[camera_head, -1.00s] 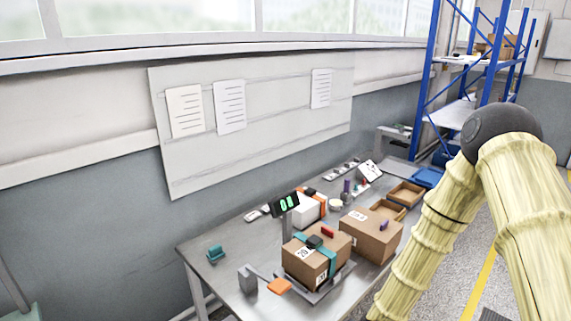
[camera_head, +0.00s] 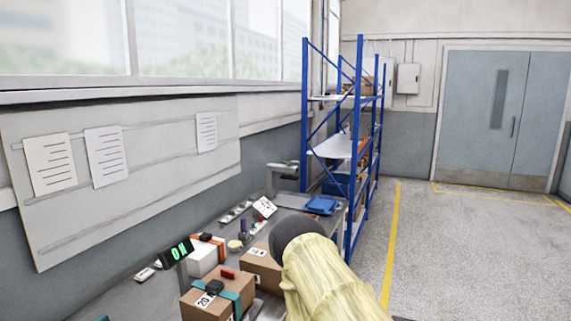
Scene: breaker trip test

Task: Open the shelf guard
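A blue-framed shelf rack (camera_head: 305,110) with white shelves stands beyond the far end of the workbench. Boxes sit on its upper shelf, and a blue bin (camera_head: 335,186) is low in it. I cannot make out a guard on the rack at this distance. My arm shows at the bottom centre, in front of part of the bench. My gripper is not in the picture, so its state is hidden.
The workbench (camera_head: 130,292) along the left wall holds cardboard boxes (camera_head: 207,302), a display reading green characters (camera_head: 178,251) and a blue tray (camera_head: 321,205). Open floor (camera_head: 440,240) with yellow lines lies right of the rack, before grey double doors (camera_head: 500,115).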

